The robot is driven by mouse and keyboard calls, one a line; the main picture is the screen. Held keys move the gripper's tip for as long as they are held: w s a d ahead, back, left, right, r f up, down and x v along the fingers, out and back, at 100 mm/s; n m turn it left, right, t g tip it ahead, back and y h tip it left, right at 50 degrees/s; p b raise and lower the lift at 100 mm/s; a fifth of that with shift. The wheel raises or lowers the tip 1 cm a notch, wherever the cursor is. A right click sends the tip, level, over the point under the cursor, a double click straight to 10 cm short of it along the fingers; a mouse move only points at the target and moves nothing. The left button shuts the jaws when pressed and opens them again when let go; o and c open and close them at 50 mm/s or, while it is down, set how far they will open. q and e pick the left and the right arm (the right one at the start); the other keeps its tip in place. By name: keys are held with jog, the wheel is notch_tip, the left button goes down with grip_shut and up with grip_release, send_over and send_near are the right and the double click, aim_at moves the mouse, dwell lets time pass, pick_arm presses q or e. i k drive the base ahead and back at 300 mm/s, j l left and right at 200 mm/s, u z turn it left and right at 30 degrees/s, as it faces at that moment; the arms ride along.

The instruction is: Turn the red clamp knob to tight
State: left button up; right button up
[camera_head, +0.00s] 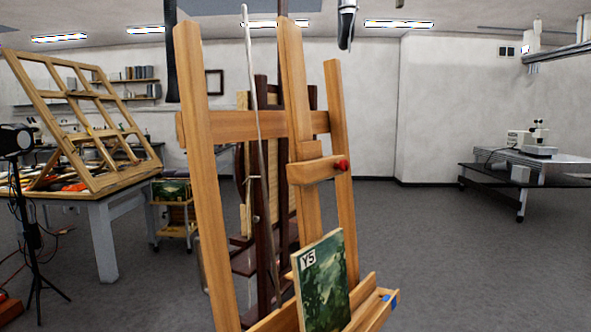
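The red clamp knob (342,165) is small and round. It sits at the right end of a short wooden clamp block (316,170) on the central mast of a wooden easel (197,150). Whether the knob is loose or tight does not show. A small green painting (323,288) labelled Y5 stands on the easel's lower ledge (372,312), well below the clamp block and apart from it. Neither of my grippers can be made out in this view, and nothing is seen touching the knob.
A worktable (105,235) with a tilted wooden frame (75,110) stands at the left, near a black lamp stand (22,210). Dark wooden easels stand behind. A table with equipment (530,165) is at the far right. The grey floor right of the easel is clear.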

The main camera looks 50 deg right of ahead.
aim_at(342, 165)
jog(key=j+z, duration=0.1)
jog(key=z, duration=1.6)
jog(key=k+l, duration=0.05)
